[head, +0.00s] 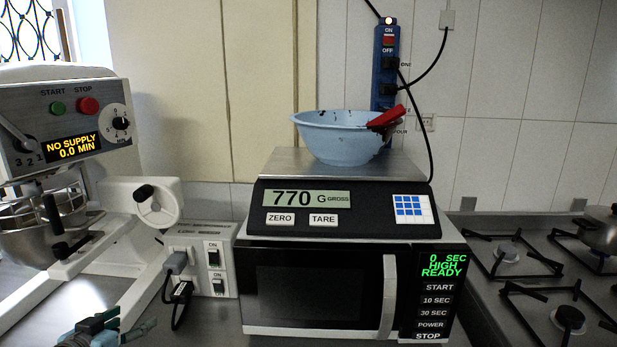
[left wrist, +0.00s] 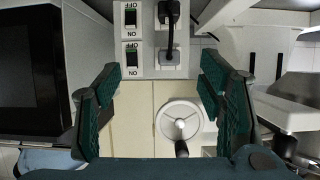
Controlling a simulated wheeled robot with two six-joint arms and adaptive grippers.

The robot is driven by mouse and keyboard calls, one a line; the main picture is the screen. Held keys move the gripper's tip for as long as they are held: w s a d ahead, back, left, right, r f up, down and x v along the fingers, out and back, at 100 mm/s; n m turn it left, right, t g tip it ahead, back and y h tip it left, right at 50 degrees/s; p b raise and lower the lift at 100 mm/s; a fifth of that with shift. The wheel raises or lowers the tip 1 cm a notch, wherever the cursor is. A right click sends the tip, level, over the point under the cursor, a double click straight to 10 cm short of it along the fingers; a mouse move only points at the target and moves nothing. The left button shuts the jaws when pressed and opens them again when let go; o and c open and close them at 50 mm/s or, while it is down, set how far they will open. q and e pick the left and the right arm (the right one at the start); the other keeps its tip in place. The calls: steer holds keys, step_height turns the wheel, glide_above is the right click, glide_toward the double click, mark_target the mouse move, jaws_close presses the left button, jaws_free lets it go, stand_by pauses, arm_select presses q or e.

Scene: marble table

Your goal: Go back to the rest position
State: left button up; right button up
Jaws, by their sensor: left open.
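My left gripper (head: 128,324) shows at the bottom left of the head view, in front of the counter and below the mixer. In the left wrist view its two green fingers stand wide apart with nothing between them (left wrist: 160,85). The white socket box (head: 212,262) is beyond it, with two switches and plugged-in cables; it also shows at the top of the left wrist view (left wrist: 145,35). The mixer's white handwheel (head: 157,203) shows between the fingers in the left wrist view (left wrist: 172,128). My right gripper is in neither view.
The mixer (head: 65,115) reads "NO SUPPLY 0.0 MIN". A microwave (head: 320,290) carries a scale (head: 345,210) reading 770 g, with a blue bowl (head: 340,145) and a red-handled utensil (head: 387,116). A blue power strip (head: 385,60) hangs behind. A gas hob (head: 510,255) is at right.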

arm_select(q)
steer(key=s+d+f+m+g, duration=0.1)
steer(key=s+d+f+g, duration=0.2)
steer(key=s+d+f, duration=0.45)
steer(key=s+d+f+g, duration=0.3)
steer(key=s+d+f, duration=0.2)
steer(key=s+f, duration=0.5)
steer(key=s+d+f+g, duration=0.2)
steer(key=s, duration=0.4)
steer(key=s+d+f+g, duration=0.1)
steer(key=s+d+g, duration=0.1)
steer(key=s, duration=0.4)
step_height(320, 180, down, 20)
steer(key=s+a+y+b, duration=0.1)
steer(key=a, duration=0.1)
steer(key=s+f+g+b, duration=0.1)
steer(key=s+f+g, duration=0.1)
steer(key=s+f, duration=1.1)
steer(key=shift+s+a+f+n, duration=0.4)
steer(key=shift+s+a, duration=0.05)
steer(key=shift+s, duration=0.15)
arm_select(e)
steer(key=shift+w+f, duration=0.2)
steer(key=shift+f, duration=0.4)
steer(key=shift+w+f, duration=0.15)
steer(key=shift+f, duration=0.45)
